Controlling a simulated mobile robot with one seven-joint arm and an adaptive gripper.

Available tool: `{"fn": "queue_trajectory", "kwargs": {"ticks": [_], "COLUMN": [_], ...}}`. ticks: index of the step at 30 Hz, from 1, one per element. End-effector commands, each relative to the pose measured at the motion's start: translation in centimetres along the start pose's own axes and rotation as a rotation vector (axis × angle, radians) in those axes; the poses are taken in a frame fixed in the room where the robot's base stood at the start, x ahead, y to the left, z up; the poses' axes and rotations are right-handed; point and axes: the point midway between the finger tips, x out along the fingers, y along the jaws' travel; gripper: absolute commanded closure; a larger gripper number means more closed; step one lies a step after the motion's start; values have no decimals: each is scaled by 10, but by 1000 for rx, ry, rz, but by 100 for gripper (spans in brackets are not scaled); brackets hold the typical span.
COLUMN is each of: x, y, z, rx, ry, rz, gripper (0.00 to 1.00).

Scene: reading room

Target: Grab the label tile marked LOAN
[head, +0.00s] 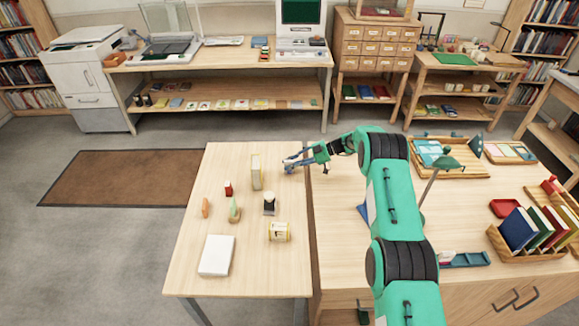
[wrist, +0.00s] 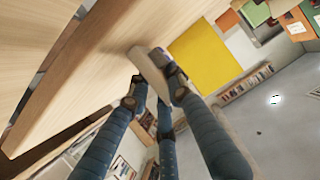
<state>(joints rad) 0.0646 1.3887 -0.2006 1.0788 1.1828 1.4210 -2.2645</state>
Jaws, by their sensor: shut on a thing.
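My gripper (head: 289,164) is at the right side of the light wooden table (head: 190,262), low over its top, near the far edge. In the wrist view my blue gripper fingers (wrist: 158,86) are closed around a thin beige tile (wrist: 150,72). Its face is turned away, so I cannot read any marking such as LOAN. In the head view the tile is too small to make out at the fingertips. It looks close to the wooden top; I cannot tell whether it touches.
A cream upright book (head: 256,172) stands left of my gripper.

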Motion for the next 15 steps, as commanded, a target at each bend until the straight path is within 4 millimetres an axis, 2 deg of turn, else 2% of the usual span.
{"fn": "queue_trajectory", "kwargs": {"ticks": [5,15], "x": [-2,-15], "y": [0,-3], "z": [-6,-34], "rx": [0,1], "ry": [0,0], "rz": [0,0], "gripper": [100,100]}}
